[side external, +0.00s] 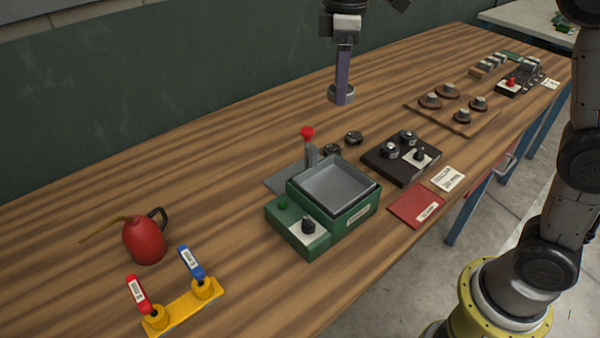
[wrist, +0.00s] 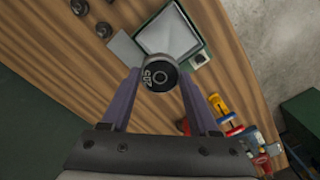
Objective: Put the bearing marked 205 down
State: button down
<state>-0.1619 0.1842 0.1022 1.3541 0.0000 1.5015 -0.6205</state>
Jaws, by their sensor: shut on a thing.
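The bearing marked 205 (wrist: 158,73) is a grey ring with a dark centre, held between the purple fingers of my gripper (wrist: 161,82) in the wrist view. Its number shows on its left side there. In the side external view the bearing (side external: 341,97) hangs at the tips of my gripper (side external: 343,86), raised over the bench behind the green machine. It looks much larger than the two dark bearings (side external: 332,150) (side external: 353,138) lying on the bench; these also show at the upper left of the wrist view (wrist: 103,29).
A green machine (side external: 357,217) with a grey tray (side external: 335,184) and a red-knobbed lever (side external: 307,133) stands mid-bench. A dark block (side external: 379,163), wooden board (side external: 487,127), red booklet (side external: 404,209), red oil can (side external: 145,241) and yellow stand (side external: 182,309) are around it.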

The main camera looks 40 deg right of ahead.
aim_at(299, 162)
jog(key=w+f+m, duration=0.3)
jog(key=w+m, duration=0.3)
jog(key=w, duration=0.6)
jog(key=f, duration=2.3)
jog(key=shift+s+d+f, duration=0.15)
jog(key=shift+d+f, duration=0.05)
jog(key=shift+f, duration=0.1)
jog(key=shift+c, duration=0.7)
grip_release()
jog(key=shift+f, duration=0.1)
notch_tip(299, 162, up, 12)
jog(key=shift+r, duration=0.2)
